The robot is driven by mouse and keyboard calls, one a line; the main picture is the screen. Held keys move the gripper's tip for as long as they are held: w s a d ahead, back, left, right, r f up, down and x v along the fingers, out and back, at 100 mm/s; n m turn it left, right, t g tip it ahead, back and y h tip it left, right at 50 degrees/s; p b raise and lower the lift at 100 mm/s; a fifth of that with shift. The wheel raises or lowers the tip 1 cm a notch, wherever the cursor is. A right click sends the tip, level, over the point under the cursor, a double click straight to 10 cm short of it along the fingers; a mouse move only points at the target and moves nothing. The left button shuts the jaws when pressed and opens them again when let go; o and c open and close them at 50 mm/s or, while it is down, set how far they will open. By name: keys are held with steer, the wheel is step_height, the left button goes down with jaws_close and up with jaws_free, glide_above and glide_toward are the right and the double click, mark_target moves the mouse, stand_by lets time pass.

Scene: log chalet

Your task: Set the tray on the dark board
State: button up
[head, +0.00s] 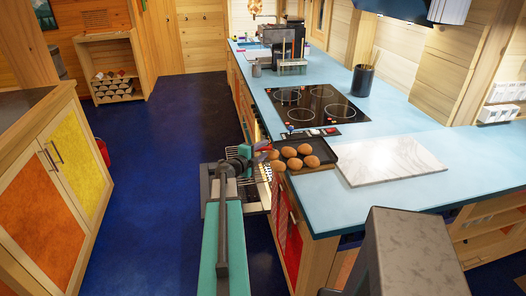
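A black tray (325,166) carries several round brown buns (296,155). It appears to lie level at the counter's left edge, in front of the cooktop. My gripper (266,151) is at the tray's left side, close to its rim. The fingers are small and partly hidden, so I cannot tell whether they touch or grip the rim. I cannot make out a dark board separate from the tray. A pale marble board (390,161) lies just right of the tray.
The blue counter (440,190) has free room around the marble board. A black cooktop (315,103) lies behind the tray. Below my gripper, metal racks (252,187) show at the oven. A utensil pot (362,80) stands farther back. The blue floor (150,170) at left is clear.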

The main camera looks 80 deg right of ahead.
steer(key=shift+f, duration=0.15)
steer(key=shift+a, duration=0.15)
steer(key=b+v, duration=0.2)
steer(key=v, duration=1.1)
steer(key=shift+a, duration=0.2)
stand_by(0.5)
